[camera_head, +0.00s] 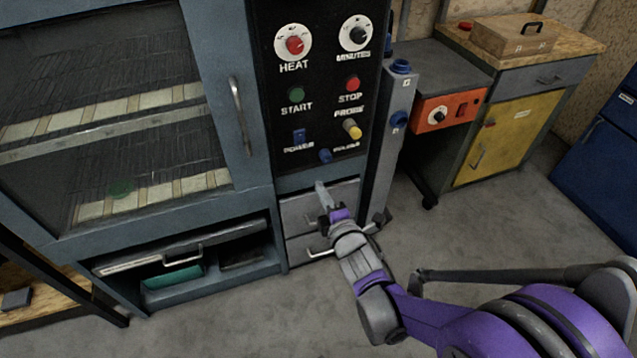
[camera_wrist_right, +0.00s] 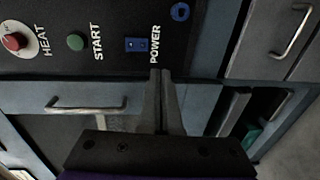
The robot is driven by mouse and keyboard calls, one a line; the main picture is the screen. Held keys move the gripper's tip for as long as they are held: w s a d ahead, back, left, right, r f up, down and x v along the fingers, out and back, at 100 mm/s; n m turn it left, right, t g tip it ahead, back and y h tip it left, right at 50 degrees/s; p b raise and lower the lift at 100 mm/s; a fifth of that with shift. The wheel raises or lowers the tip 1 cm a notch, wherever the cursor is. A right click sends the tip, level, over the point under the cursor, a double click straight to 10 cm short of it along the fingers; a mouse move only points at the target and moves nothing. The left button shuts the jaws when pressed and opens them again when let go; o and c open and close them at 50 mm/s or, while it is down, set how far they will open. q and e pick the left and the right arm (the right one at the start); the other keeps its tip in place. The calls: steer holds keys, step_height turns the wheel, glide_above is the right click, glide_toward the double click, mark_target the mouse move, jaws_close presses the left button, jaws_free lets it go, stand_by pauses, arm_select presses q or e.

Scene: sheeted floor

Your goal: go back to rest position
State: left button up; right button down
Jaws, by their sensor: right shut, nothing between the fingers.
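My right gripper (camera_head: 321,190) is in front of the oven cabinet, just below the black control panel (camera_head: 319,88). Its fingers are together and empty, and they also show in the right wrist view (camera_wrist_right: 160,75), where the tips appear just below the blue POWER switch (camera_wrist_right: 137,45). I cannot tell whether the tips touch the cabinet front. My right arm (camera_head: 365,270) comes in from the lower right. My left gripper is not in view.
The oven cabinet (camera_head: 222,85) with its glass door stands at the left. Below it are a half-open compartment (camera_head: 190,258) and grey drawers (camera_head: 300,213). An orange-fronted bench (camera_head: 448,110), a yellow cabinet (camera_head: 507,140) and a blue cabinet (camera_head: 605,165) stand right. Grey floor (camera_head: 470,235) is open between.

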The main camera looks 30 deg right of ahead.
stand_by(0.5)
steer(key=s+a+f+m+g+y, duration=0.2)
steer(key=s+a+f+m+g, duration=0.2)
steer(key=s+a+m+g, duration=0.45)
steer(key=s+a+f+m+g+y, duration=0.2)
steer(key=s+a+f+m+g, duration=0.3)
steer(key=s, duration=0.6)
arm_select(q)
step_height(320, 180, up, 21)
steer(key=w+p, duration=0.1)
steer(key=p, duration=1.7)
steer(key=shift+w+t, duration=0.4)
arm_select(e)
step_height(320, 180, up, 22)
steer(key=w+d+m+t, duration=0.1)
steer(key=m+t, duration=0.1)
steer(key=shift+t, duration=0.35)
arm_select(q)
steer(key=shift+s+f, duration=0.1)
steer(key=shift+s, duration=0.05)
arm_select(e)
steer(key=shift+s, duration=0.1)
